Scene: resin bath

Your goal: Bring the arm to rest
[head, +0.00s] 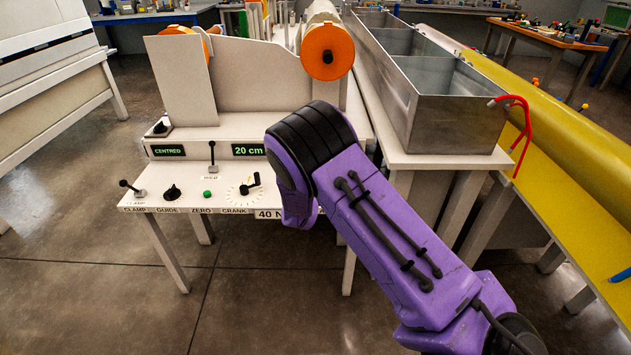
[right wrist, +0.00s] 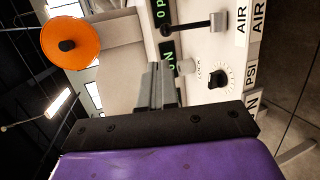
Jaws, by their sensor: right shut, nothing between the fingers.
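My right arm (head: 385,225), purple with black bands, reaches up from the lower right in the head view, bent in front of the white machine. Its gripper is hidden behind the arm there. In the right wrist view my right gripper (right wrist: 160,87) is shut, with its grey fingers together and empty. It points toward the machine's control panel (right wrist: 205,60), close to a knob and a lever; I cannot tell whether it touches anything. My left gripper is not in view.
The white control table (head: 180,187) has levers, a knob and a crank dial (head: 243,189); displays read CENTRED and 20 cm. An orange-flanged spool (head: 327,52) stands behind. A metal trough (head: 450,115) with a red hose (head: 524,130) is at right. Open floor lies in front.

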